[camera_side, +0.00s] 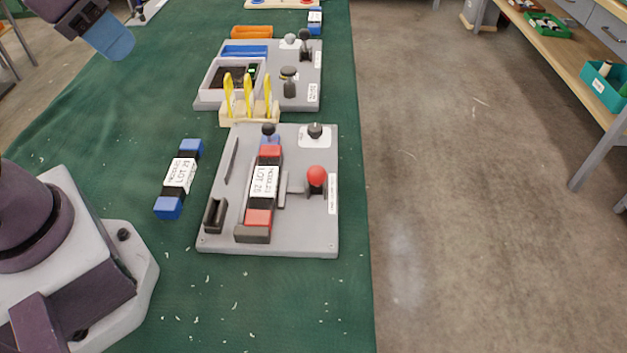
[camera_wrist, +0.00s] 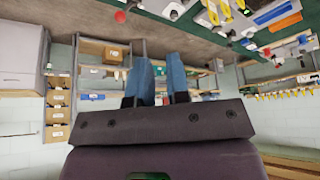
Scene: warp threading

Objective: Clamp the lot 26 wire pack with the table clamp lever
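The lot 26 wire pack (camera_side: 264,182), black with red ends and a white label, lies in a fixture on the grey plate (camera_side: 222,238). The red ball knob of a lever (camera_side: 316,175) stands right of the pack; a grey bar lies between them. I cannot tell whether it presses on the pack.
A blue-ended lot 21 pack (camera_side: 181,178) lies on the green cloth (camera_side: 290,300) left of the plate. Black knobs (camera_side: 315,130) stand at the plate's back. Behind it are a wooden rack with yellow pieces (camera_side: 249,112) and another grey plate (camera_side: 305,95).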

